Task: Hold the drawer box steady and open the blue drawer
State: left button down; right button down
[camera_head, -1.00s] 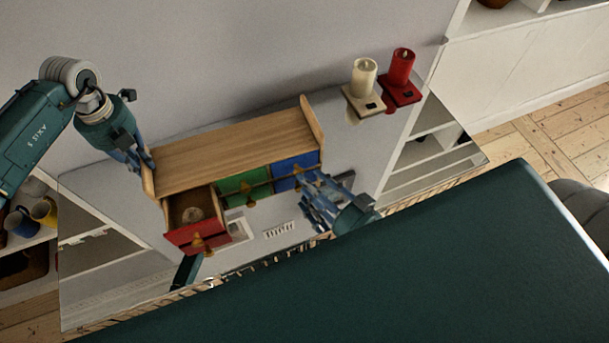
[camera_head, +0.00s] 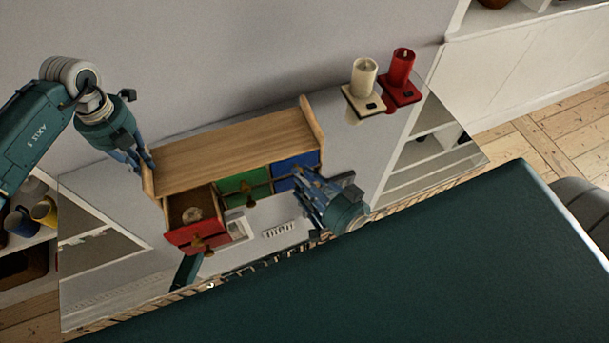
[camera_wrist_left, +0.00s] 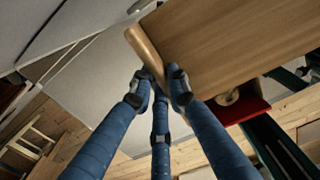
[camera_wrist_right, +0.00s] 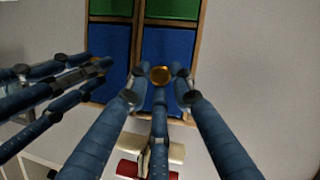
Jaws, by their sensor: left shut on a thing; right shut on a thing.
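The wooden drawer box (camera_head: 235,150) stands on the pale surface. Its red drawer (camera_head: 195,236) is pulled out with a round pale item (camera_head: 192,214) inside. The green drawer (camera_head: 245,184) looks shut. The blue drawer (camera_head: 290,165) is partly hidden by my right gripper and looks flush with the box. My left gripper (camera_head: 146,164) is shut on the box's left side panel, whose rounded edge (camera_wrist_left: 145,52) sits between the fingers in the left wrist view. My right gripper (camera_head: 304,180) is shut on the blue drawer's brass knob (camera_wrist_right: 160,75), between its fingertips in the right wrist view.
A cream candle (camera_head: 364,77) and a red candle (camera_head: 402,67) stand on holders right of the box. A white label (camera_head: 280,230) lies in front of the box. Mugs (camera_head: 42,211) sit on a shelf at far left.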

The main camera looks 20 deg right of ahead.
jog(key=s, duration=1)
jog(key=shift+s+a, duration=0.1)
jog(key=shift+a, duration=0.05)
pick_arm(q)
jog(key=shift+a, duration=0.1)
pick_arm(e)
jog(key=shift+r, duration=0.1)
jog(key=c, duration=1.5)
grip_release()
jog(key=shift+c, duration=0.2)
jog(key=v, duration=1.2)
pick_arm(q)
jog(key=c, duration=1.6)
grip_release()
